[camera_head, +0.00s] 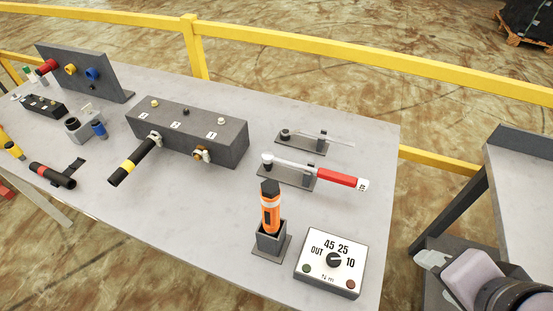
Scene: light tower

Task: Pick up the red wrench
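The red wrench (338,177) has a long red handle and a silver shaft. It lies on a dark grey holder (290,182) near the right side of the grey table, its head end at the left and its red handle pointing right. My gripper (430,259) shows only in part at the lower right, beyond the table's right edge and apart from the wrench. Whether its fingers are open or shut is not clear from here.
A silver tool (322,137) lies on another holder behind the wrench. An orange tool (270,208) stands in a grey socket in front, beside a white dial box (329,262). A dark block (188,132) stands to the left. A yellow rail (340,59) runs behind.

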